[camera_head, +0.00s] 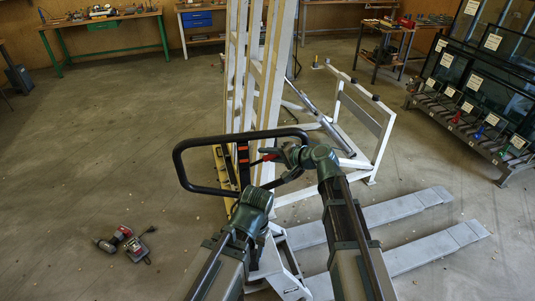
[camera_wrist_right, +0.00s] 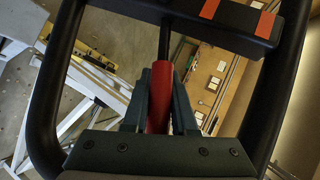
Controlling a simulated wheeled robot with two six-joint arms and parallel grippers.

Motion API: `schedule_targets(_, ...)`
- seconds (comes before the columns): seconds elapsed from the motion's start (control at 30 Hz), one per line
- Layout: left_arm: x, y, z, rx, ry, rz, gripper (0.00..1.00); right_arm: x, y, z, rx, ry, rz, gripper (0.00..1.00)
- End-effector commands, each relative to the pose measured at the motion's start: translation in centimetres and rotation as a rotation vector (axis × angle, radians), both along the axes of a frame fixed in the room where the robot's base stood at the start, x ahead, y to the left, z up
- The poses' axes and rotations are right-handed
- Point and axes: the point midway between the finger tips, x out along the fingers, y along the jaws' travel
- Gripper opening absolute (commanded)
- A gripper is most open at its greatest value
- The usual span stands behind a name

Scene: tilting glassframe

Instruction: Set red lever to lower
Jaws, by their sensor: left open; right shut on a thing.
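The red lever (camera_head: 268,157) sits inside the black loop handle (camera_head: 190,140) of the white lifting truck. In the right wrist view the red lever (camera_wrist_right: 160,95) stands between the two fingers of my right gripper (camera_wrist_right: 160,110), which is shut on it. A dark rod runs on from its top toward the black crossbar with orange marks (camera_wrist_right: 222,18). In the head view my right gripper (camera_head: 279,156) reaches in from the right. My left gripper (camera_head: 262,236) is open, low in front of the truck and away from the lever; its fingers are hard to make out.
The truck's pale forks (camera_head: 400,208) stretch right across the floor. A white tilting frame (camera_head: 380,130) stands behind. A red power tool (camera_head: 122,234) lies on the floor at left. A rack of glass panes (camera_head: 490,90) stands at right. The left floor is mostly clear.

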Motion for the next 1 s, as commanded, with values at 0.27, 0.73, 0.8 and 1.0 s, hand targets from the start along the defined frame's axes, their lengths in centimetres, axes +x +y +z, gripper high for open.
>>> schedule_targets(0.27,0.0,0.0,0.0,0.0,0.0,0.0,0.5,0.1,0.0,0.1,0.002,-0.001,-0.002,0.56)
schedule_targets(0.73,0.0,0.0,1.8,0.0,0.0,0.0,0.5,-2.1,-2.6,1.9,0.001,-0.001,-0.004,0.56)
schedule_targets(0.8,0.0,0.0,2.5,0.0,0.0,-0.001,0.5,-3.0,-3.8,2.5,0.002,0.0,-0.006,0.56)
schedule_targets(1.0,0.0,0.0,4.2,0.0,0.0,0.001,0.5,-5.3,-6.9,4.2,0.003,-0.001,-0.005,0.56)
